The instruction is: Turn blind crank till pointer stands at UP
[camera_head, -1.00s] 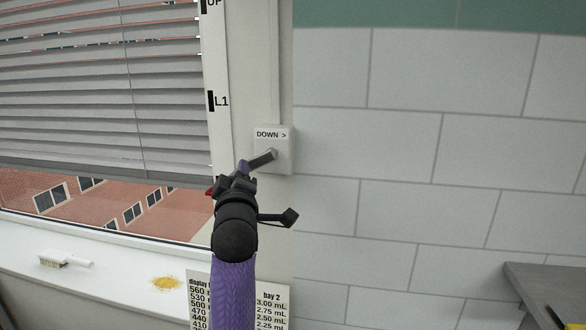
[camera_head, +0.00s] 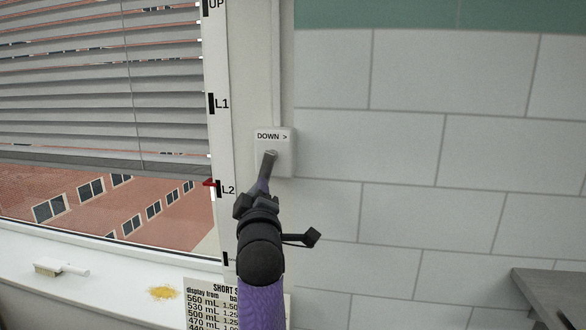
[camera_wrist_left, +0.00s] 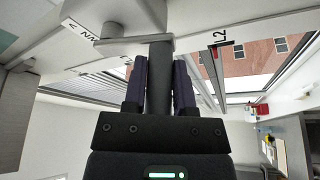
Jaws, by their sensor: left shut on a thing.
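The crank box (camera_head: 274,140), marked "DOWN >", is on the wall right of the window. Its short crank arm (camera_head: 269,163) points down and slightly left. My left gripper (camera_head: 261,188) is below the box, shut on the crank handle; in the left wrist view the handle (camera_wrist_left: 160,85) stands between both fingers. The grey blind (camera_head: 120,100) hangs over the upper window. The red pointer (camera_head: 210,183) at its lower edge stands at about the L2 mark (camera_head: 227,189), well below L1 (camera_head: 220,104) and UP (camera_head: 214,5). My right gripper is not in view.
A white brush (camera_head: 60,269) and a yellow powder patch (camera_head: 163,292) are on the window sill (camera_head: 110,285). A printed chart (camera_head: 215,305) stands below the gripper. A grey surface (camera_head: 555,290) is at lower right. The tiled wall right of the crank is clear.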

